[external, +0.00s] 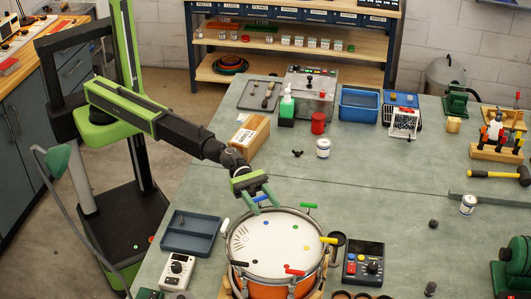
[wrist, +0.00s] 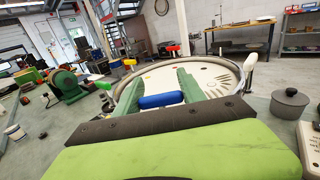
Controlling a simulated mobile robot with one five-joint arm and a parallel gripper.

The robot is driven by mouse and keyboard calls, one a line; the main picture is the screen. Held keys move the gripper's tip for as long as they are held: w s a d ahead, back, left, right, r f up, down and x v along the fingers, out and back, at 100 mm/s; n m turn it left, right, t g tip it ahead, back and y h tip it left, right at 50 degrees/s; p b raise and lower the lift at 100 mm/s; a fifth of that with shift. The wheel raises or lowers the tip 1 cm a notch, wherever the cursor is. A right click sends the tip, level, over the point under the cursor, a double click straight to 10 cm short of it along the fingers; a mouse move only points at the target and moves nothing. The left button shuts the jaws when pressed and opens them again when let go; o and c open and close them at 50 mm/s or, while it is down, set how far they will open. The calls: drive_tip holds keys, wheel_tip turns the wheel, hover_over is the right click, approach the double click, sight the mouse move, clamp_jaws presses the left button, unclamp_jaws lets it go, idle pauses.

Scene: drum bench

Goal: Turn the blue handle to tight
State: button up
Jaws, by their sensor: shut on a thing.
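The drum (external: 270,243) has a white head and an orange shell, and stands at the front of the bench. Coloured handles sit around its rim. The blue handle (wrist: 161,101) lies between the two green fingers of my gripper (wrist: 160,88) in the wrist view. My gripper is shut on it at the drum's near edge in that view. A blue dot (external: 266,224) marks the head close by.
Other handles stand around the rim: green (external: 309,205), yellow (external: 329,240), red (external: 294,271) and white (external: 226,225). A blue-grey tray (external: 190,244) and a meter (external: 176,272) are left of the drum, a control box (external: 363,263) right.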

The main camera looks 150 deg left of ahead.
drive_tip(key=m+g+h, duration=0.1)
drive_tip(key=m+h, duration=0.1)
drive_tip(key=m+g+h, duration=0.1)
drive_tip(key=m+h, duration=0.1)
drive_tip(key=h, duration=0.1)
drive_tip(key=d+m+g+h, duration=0.1)
drive_tip(key=h, duration=0.2)
drive_tip(key=shift+m, duration=0.4)
drive_tip(key=m+g+h, duration=0.3)
drive_tip(key=h, duration=0.1)
drive_tip(key=shift+s+d+g, duration=0.3)
drive_tip(key=shift+s, duration=0.05)
drive_tip(key=shift+s+d+m+g+h, duration=0.2)
drive_tip(key=shift+m+g+h, duration=0.4)
drive_tip(key=shift+g, duration=0.2)
drive_tip(key=shift+s+d+m+g+h, duration=0.1)
drive_tip(key=shift+s+m+g+h, duration=0.1)
drive_tip(key=shift+m+g+h, duration=0.45)
drive_tip(key=shift+s+g, duration=0.1)
drive_tip(key=shift+g, duration=0.25)
drive_tip(key=o, duration=1.3)
drive_tip(key=shift+d, duration=0.1)
drive_tip(key=shift+o, duration=0.3)
drive_tip(key=v, duration=1.2)
